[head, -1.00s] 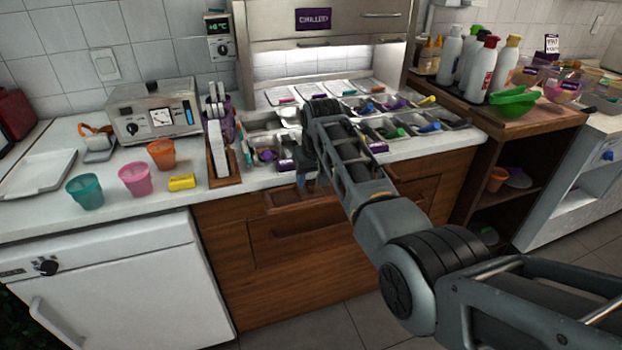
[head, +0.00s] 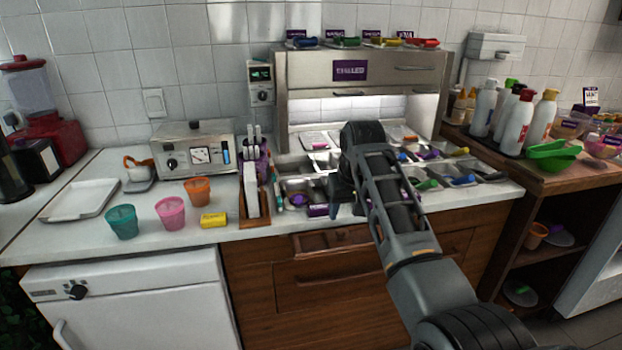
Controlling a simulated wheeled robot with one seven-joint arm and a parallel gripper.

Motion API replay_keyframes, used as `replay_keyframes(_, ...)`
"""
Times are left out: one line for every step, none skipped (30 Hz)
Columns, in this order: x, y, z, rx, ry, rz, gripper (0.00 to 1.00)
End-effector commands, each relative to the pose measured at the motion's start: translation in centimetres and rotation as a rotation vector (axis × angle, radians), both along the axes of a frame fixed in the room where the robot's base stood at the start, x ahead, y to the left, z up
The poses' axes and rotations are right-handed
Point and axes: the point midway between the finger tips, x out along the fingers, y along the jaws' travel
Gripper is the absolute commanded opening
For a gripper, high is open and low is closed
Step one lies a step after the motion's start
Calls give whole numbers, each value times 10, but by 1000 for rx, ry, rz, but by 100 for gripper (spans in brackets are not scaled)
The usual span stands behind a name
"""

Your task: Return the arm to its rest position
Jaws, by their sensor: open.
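My arm reaches from the lower right over the front of the counter. My arm hides some of the middle pans.
On the left of the counter stand teal (head: 122,222), pink (head: 171,213) and orange (head: 197,191) cups, a yellow sponge (head: 213,220) and a white tray (head: 82,201). A wooden holder (head: 255,207) stands close left of my gripper.

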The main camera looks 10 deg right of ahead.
Motion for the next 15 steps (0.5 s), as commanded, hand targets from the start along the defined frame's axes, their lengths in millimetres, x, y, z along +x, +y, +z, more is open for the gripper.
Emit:
replay_keyframes(-1, 0, -4, 0, -1, 0, 50)
replay_keyframes(-3, -1, -7, -1, -3, 0, 50)
replay_keyframes(-6, -1, -14, -2, -7, -1, 50)
replay_keyframes(-9, -1, -21, -3, -13, -2, 50)
replay_keyframes(-12, -2, -29, -3, -22, -2, 50)
replay_keyframes(-18, -3, -42, -5, -34, -3, 50)
replay_keyframes(-23, -4, -53, -7, -45, -4, 50)
replay_keyframes(-30, -5, -65, -9, -57, -4, 50)
replay_keyframes(-38, -6, -80, -11, -76, -5, 50)
replay_keyframes(-45, -6, -91, -13, -92, -5, 50)
replay_keyframes(-53, -7, -101, -15, -107, -5, 50)
replay_keyframes(-63, -8, -115, -17, -127, -6, 50)
replay_keyframes(-72, -9, -125, -19, -142, -5, 50)
replay_keyframes(-80, -9, -134, -20, -158, -6, 50)
replay_keyframes(-91, -10, -146, -22, -178, -5, 50)
